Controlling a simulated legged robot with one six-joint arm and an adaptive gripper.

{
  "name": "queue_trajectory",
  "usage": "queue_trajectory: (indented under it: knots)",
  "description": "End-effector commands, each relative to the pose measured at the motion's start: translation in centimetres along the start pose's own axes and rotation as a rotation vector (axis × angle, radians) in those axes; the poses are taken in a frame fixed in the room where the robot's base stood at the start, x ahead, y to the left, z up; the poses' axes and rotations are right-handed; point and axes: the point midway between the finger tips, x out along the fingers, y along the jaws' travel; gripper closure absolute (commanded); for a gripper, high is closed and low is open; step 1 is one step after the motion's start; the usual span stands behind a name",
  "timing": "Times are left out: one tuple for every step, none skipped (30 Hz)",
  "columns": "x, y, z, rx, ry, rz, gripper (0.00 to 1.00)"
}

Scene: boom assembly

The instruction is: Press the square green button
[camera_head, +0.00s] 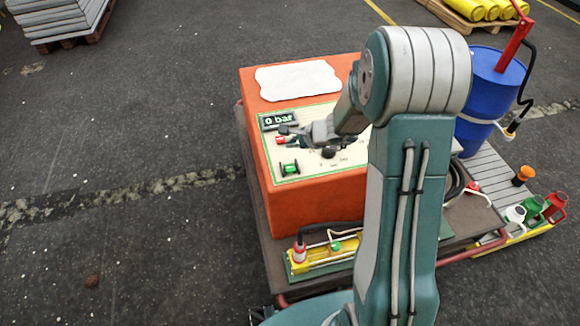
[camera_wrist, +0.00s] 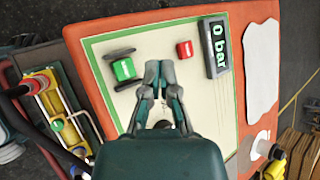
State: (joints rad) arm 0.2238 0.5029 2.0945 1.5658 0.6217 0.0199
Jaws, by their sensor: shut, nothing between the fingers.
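The green button (camera_head: 289,168) sits near the lower left corner of the pale control panel (camera_head: 345,158) on top of an orange box. Dark guards flank it. In the wrist view the green button (camera_wrist: 123,69) is left of my fingertips. My gripper (camera_wrist: 160,66) is shut and empty, with its fingertips side by side over the panel between the green button and the red button (camera_wrist: 184,49). In the head view my gripper (camera_head: 290,137) is beside the red button (camera_head: 281,140), apart from the green one. My arm hides the right of the panel.
A display (camera_head: 279,120) reads 0 bar at the panel's upper left. A white sheet (camera_head: 298,80) lies on the box behind. A yellow hydraulic unit (camera_head: 325,254) stands in front of the box. A blue drum (camera_head: 488,90) stands at right.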

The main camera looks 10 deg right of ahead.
Motion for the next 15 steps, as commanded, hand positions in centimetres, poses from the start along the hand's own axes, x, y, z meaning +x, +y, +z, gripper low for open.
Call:
queue_trajectory:
  knots:
    - [0.5,0.4,-0.3,0.003,0.000,0.004,1.00]
    - [0.7,0.6,-0.5,0.003,0.000,0.003,1.00]
    - [1.1,0.9,-0.9,0.004,-0.001,0.004,1.00]
    - [1.3,1.1,-1.1,0.004,-0.001,0.004,1.00]
    - [1.6,1.3,-1.3,0.004,-0.001,0.004,1.00]
    - [1.9,1.5,-1.6,0.004,-0.001,0.004,1.00]
    - [2.2,1.7,-1.8,0.004,-0.002,0.003,1.00]
    - [2.4,1.9,-2.0,0.003,-0.003,0.003,1.00]
    - [2.8,2.1,-2.3,0.005,-0.003,0.003,1.00]
    - [3.0,2.4,-2.5,0.004,-0.003,0.003,1.00]
    - [3.3,2.5,-2.7,0.004,-0.003,0.003,1.00]
    - [3.6,2.8,-3.0,0.004,-0.003,0.003,1.00]
    - [3.9,3.0,-3.1,0.004,-0.003,0.003,1.00]
    - [4.1,3.1,-3.2,0.003,-0.003,0.002,1.00]
    - [4.4,3.3,-3.4,0.003,-0.002,0.002,1.00]
